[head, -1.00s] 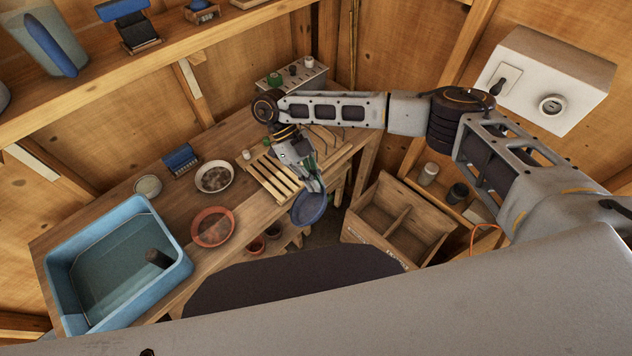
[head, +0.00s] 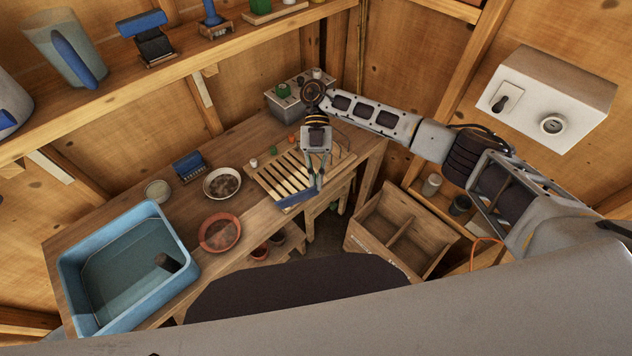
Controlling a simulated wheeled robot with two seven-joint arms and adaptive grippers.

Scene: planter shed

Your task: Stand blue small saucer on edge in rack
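The blue small saucer (head: 297,199) shows as a thin blue strip, seen nearly edge-on, at the near right side of the slatted wooden rack (head: 268,181). The rack lies on the workbench. My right gripper (head: 316,182) points down at the rack's right end, with its fingertips at the saucer's right part. It appears shut on the saucer's rim. I cannot tell whether the saucer touches the rack or hangs just in front of or above it. My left gripper is not in view.
The bench also bears a blue water tub (head: 75,268), a terracotta saucer (head: 220,232), a pale bowl (head: 222,183), a blue brush (head: 188,166) and a grey block with small pots (head: 285,100). A divided wooden crate (head: 378,237) stands right of the bench.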

